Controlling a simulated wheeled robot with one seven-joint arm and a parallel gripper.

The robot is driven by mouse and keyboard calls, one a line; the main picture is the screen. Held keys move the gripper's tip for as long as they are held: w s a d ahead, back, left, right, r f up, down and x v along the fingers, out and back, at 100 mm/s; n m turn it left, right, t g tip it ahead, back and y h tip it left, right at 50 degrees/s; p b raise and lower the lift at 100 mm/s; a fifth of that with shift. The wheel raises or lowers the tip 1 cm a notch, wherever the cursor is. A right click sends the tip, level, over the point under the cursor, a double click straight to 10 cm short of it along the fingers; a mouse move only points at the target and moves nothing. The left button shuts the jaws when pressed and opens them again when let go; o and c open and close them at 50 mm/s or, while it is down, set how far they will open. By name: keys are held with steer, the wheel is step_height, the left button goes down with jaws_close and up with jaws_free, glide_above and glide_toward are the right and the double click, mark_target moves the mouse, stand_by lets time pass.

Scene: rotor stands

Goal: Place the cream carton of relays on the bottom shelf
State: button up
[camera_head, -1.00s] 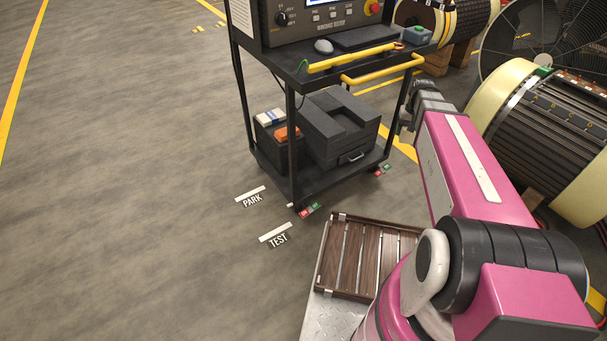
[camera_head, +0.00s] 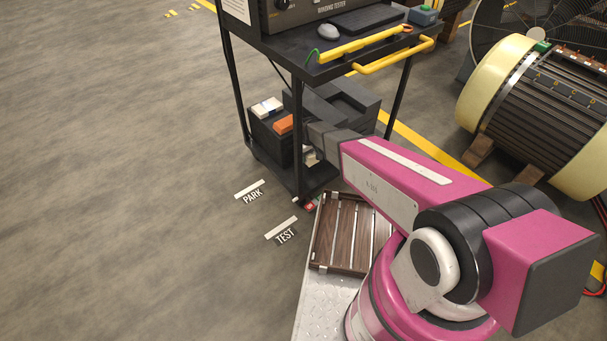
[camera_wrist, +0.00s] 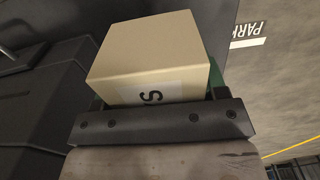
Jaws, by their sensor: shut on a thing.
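The cream carton (camera_wrist: 150,55) fills the middle of the wrist view, with part of a dark-lettered label showing. My gripper (camera_wrist: 155,98) is shut on it, a finger at either side. In the head view a small pale patch of the carton (camera_head: 311,156) shows below my dark wrist, at the front of the cart's lower level. The bottom shelf (camera_head: 268,172) of the black cart is partly hidden by my arm. I cannot tell whether the carton touches the shelf.
On the bottom shelf stand a black bin (camera_head: 268,137) with white and orange boxes and a dark foam case (camera_head: 350,95). Cart posts and the yellow handle (camera_head: 395,56) are close to my arm. Open floor lies left. A large motor (camera_head: 545,105) stands right.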

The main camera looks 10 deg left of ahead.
mark_target(305, 175)
steer(key=shift+s+a+f, duration=0.25)
steer(key=shift+a+f, duration=0.4)
steer(key=shift+f, duration=0.15)
step_height(305, 175, down, 10)
steer(key=shift+r, duration=0.15)
steer(key=o, duration=1)
step_height(305, 175, up, 12)
steer(key=shift+r, duration=0.1)
steer(key=s+d+r+m, duration=0.3)
steer(key=d+r, duration=0.5)
steer(key=d, duration=0.4)
steer(key=s+d+r+m, duration=0.3)
steer(key=d+r, duration=0.5)
steer(key=d, duration=0.4)
steer(key=s+d+r+m, duration=0.3)
steer(key=s+d+r, duration=0.2)
steer(key=d+r, duration=0.4)
steer(key=shift+s+d+r+m, duration=0.1)
steer(key=shift+d+m, duration=0.05)
steer(key=shift+d, duration=0.7)
steer(key=shift+s+d+m, duration=0.1)
steer(key=shift+d+m, duration=0.05)
steer(key=shift+d, duration=0.7)
